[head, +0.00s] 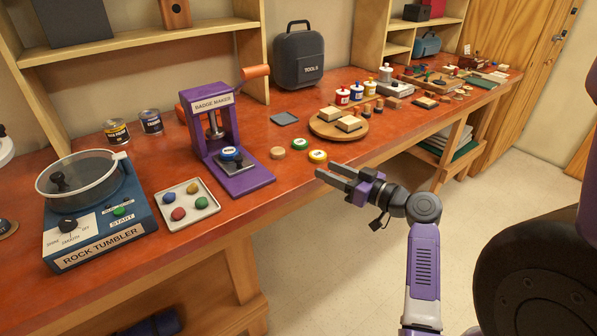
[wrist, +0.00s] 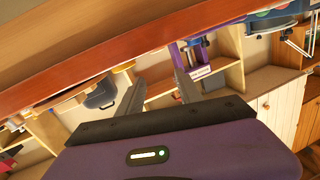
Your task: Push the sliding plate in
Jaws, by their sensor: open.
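The purple badge maker (head: 244,181) stands on the red-brown bench top, with an orange-handled lever at its upper right. Its dark grey sliding plate (head: 237,167) sits on the purple base, toward the front of the upright frame. A round die with a blue badge (head: 230,153) is on the plate. My gripper (head: 326,177) is open and empty, to the right of the badge maker and out past the bench's front edge, apart from the plate. Its two fingers also show in the wrist view (wrist: 157,92). The plate is not clear in that view.
A tray of coloured stones (head: 207,211) and a rock tumbler (head: 95,205) stand left of the badge maker. Loose round badges (head: 317,156) and a round wooden board (head: 320,127) lie to its right. The bench's front edge runs between my gripper and these things.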

